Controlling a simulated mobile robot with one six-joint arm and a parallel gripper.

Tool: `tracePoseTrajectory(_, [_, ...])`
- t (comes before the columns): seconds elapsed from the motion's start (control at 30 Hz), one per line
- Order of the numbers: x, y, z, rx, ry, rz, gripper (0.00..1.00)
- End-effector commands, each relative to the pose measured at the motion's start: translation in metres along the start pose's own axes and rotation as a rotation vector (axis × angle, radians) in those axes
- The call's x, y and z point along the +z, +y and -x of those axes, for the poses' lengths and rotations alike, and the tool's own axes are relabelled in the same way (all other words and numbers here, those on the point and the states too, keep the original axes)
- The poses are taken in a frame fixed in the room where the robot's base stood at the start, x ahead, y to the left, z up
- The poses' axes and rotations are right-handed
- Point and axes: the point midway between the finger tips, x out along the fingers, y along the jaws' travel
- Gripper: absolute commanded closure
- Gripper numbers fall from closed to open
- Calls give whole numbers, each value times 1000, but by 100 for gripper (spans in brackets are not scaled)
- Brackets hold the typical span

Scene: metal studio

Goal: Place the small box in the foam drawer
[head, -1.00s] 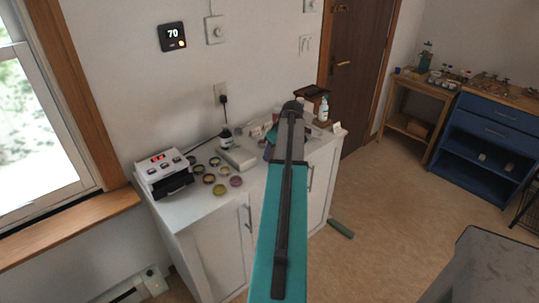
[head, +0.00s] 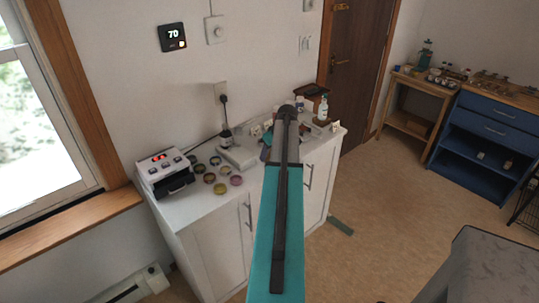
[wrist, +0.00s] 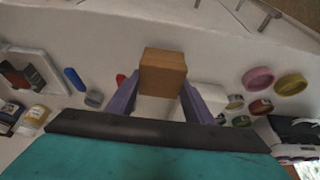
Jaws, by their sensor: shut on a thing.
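The small box (wrist: 163,72) is a plain brown block in the middle of the wrist view. My gripper (wrist: 160,98) has its two purple fingers on either side of it and is shut on it, above the white cabinet top. In the head view my arm hides the box and most of the gripper. I cannot make out a foam drawer for certain in either view.
The white cabinet (head: 205,225) carries a white device with a red display (head: 163,172), several round coloured dishes (head: 220,189), a flat pale box (head: 238,157) and bottles at the back right. A blue drawer unit (head: 490,135) stands far right. Open floor lies between.

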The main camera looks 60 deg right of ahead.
Motion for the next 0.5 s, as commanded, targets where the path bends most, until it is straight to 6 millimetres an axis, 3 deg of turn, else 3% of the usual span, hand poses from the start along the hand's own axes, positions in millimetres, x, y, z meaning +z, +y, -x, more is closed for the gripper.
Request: tracePoseTrajectory(0.5, [5,0,-12,0,0,1,78])
